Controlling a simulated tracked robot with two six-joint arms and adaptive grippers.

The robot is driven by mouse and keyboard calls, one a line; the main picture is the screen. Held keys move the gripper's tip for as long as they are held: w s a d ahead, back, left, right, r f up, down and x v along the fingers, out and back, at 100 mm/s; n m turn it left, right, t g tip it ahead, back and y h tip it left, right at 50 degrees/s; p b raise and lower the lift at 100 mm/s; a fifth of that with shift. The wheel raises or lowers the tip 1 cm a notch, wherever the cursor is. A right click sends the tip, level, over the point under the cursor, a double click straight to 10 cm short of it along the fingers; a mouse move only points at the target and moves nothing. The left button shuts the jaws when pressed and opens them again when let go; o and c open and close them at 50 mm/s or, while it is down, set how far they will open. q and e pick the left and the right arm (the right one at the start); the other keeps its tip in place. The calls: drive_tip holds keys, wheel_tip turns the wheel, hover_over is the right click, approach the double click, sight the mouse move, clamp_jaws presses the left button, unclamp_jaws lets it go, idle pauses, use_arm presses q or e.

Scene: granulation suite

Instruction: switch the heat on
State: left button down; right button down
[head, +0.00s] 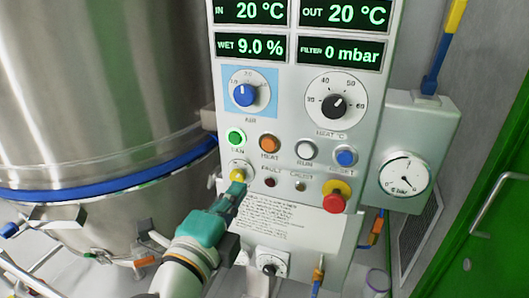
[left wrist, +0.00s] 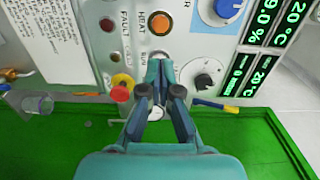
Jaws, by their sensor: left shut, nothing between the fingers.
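The orange HEAT button (head: 269,143) sits on the light grey control panel (head: 290,85), between the green FAN button (head: 235,137) and the white RUN button (head: 305,150). I cannot tell whether it is lit. The HEAT button (left wrist: 160,22) also shows in the left wrist view, just beyond my fingertips. My left gripper (head: 238,188) is shut and empty, in front of the panel. In the head view its tips appear below and left of HEAT, by a yellow part. In the left wrist view the shut fingers (left wrist: 160,64) cover the panel near the RUN label.
A red stop button (head: 334,203) with a yellow base stands out on the panel's lower right. The black heat dial (head: 334,106) and blue AIR dial (head: 244,95) sit above. A steel vessel (head: 85,80) fills the left. A pressure gauge (head: 405,175) is at right.

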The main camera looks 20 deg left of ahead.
use_arm(q)
drive_tip(key=w, duration=1.4)
drive_tip(key=shift+d, duration=0.25)
use_arm(e)
drive_tip(key=shift+r, duration=0.1)
use_arm(q)
drive_tip(key=shift+w+r+p, duration=0.1)
drive_tip(key=shift+w+p, duration=0.35)
drive_tip(key=shift+w, duration=0.05)
drive_tip(key=shift+w+r, duration=0.1)
drive_tip(key=shift+r, duration=0.05)
use_arm(e)
drive_tip(key=shift+s+r, duration=0.25)
drive_tip(key=shift+r, duration=0.25)
use_arm(q)
drive_tip(key=shift+r, duration=0.1)
drive_tip(key=shift+s+d+f, duration=0.15)
drive_tip(key=shift+s+f, duration=0.1)
drive_tip(key=shift+s, duration=0.25)
approach(270, 145)
drive_tip(key=s, duration=0.5)
drive_tip(key=shift+s+a+f, duration=0.2)
drive_tip(key=shift+s+a, duration=0.1)
drive_tip(key=shift+s, duration=0.05)
use_arm(e)
drive_tip(key=shift+s+a+f, duration=0.1)
drive_tip(key=shift+s+a, duration=0.15)
drive_tip(key=shift+s, duration=0.1)
